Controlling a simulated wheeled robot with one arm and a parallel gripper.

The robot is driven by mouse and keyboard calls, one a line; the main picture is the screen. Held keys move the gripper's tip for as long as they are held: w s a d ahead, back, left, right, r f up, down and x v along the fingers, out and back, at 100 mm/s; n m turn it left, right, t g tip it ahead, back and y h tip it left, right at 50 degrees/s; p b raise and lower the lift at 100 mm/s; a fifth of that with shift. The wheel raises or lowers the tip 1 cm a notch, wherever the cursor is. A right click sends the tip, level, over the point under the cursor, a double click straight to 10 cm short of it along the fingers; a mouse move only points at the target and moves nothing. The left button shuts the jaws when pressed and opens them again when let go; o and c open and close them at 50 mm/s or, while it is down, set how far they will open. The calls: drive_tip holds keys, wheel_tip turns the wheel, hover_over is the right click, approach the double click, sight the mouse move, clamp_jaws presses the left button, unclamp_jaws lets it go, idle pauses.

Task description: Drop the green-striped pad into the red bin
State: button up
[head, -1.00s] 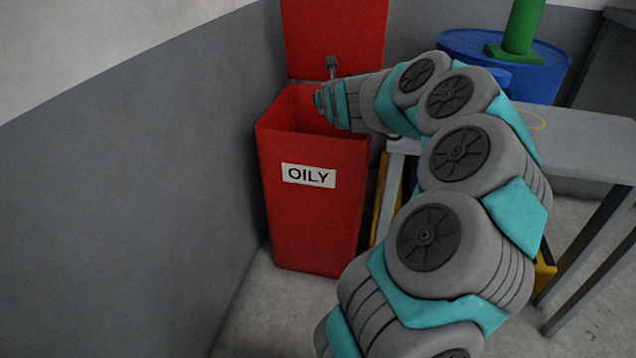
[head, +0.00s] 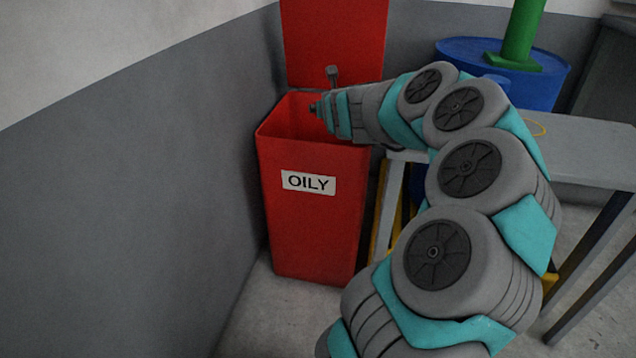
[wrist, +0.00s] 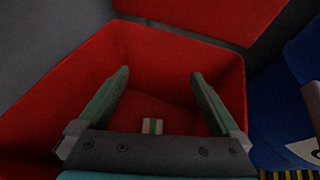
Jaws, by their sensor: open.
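The red bin (head: 312,215) stands against the grey wall with its lid raised and an "OILY" label on its front. The wrist view looks down into the bin (wrist: 170,55). The green-striped pad (wrist: 152,126), pale with a green stripe, shows inside the bin, low between my fingers and apart from them. Its lower edge is hidden by the gripper body. My gripper (wrist: 158,88) is open, its two fingers spread wide with nothing between their tips. In the head view my arm's end is over the bin's opening; the fingers are hard to make out there.
A grey table (head: 585,145) stands right of the bin. Behind it is a blue drum (head: 545,85) with a green post (head: 522,35). The raised red lid (head: 335,40) stands behind the opening. The grey wall (head: 120,200) closes off the left.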

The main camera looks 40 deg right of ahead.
drive_tip(key=p+v, duration=0.1)
drive_tip(key=v, duration=0.5)
drive_tip(key=shift+s+a, duration=0.2)
drive_tip(key=shift+s, duration=0.15)
drive_tip(key=shift+r, duration=0.1)
